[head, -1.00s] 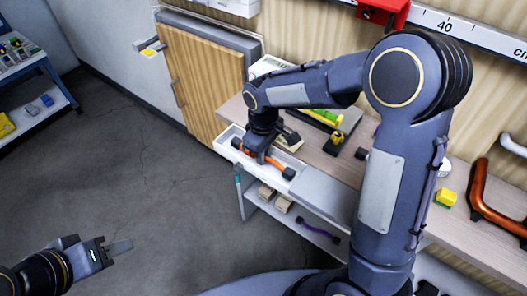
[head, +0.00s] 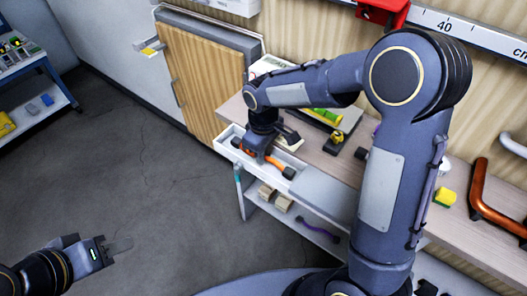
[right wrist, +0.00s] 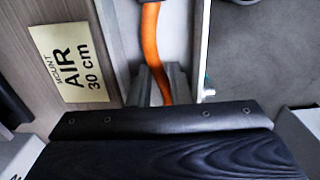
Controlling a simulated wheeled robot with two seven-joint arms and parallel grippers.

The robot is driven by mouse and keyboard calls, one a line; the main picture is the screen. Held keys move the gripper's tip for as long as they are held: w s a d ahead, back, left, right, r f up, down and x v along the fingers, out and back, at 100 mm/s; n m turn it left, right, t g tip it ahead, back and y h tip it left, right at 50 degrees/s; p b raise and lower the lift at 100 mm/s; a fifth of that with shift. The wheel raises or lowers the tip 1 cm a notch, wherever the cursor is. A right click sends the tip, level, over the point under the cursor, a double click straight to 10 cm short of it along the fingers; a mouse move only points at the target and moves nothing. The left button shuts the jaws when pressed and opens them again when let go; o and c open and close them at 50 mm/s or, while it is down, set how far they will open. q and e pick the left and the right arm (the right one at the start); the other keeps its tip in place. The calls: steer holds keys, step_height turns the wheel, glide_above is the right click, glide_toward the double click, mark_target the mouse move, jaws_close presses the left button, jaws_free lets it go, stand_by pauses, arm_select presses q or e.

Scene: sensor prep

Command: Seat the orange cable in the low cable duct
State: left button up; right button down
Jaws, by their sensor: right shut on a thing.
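The orange cable (head: 275,163) has black ends and lies at the white channel-like duct (head: 228,134) on the front left end of the bench. It also shows in the right wrist view (right wrist: 151,38), running along a pale channel with a thin white wall (right wrist: 203,50) on its right. My right gripper (head: 258,155) is shut on the cable between its ends; its grey fingers (right wrist: 157,85) stand on both sides of it. Whether the cable touches the duct floor is hidden. My left gripper (head: 118,246) hangs over the floor, away from the bench; its finger gap cannot be made out.
A label reading "MOUNT AIR 30 cm" (right wrist: 70,60) lies beside the channel. On the bench are a yellow-green block (head: 445,198) and an orange handle (head: 490,205). A lower shelf (head: 290,220) holds small boxes and a purple cable (head: 321,231).

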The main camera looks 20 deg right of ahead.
steer(key=shift+f+b, duration=0.45)
steer(key=shift+f, duration=0.15)
stand_by(0.7)
steer(key=c, duration=1.3)
jaws_free()
steer(key=shift+o, duration=0.5)
steer(key=shift+o, duration=1)
steer(key=shift+r, duration=0.1)
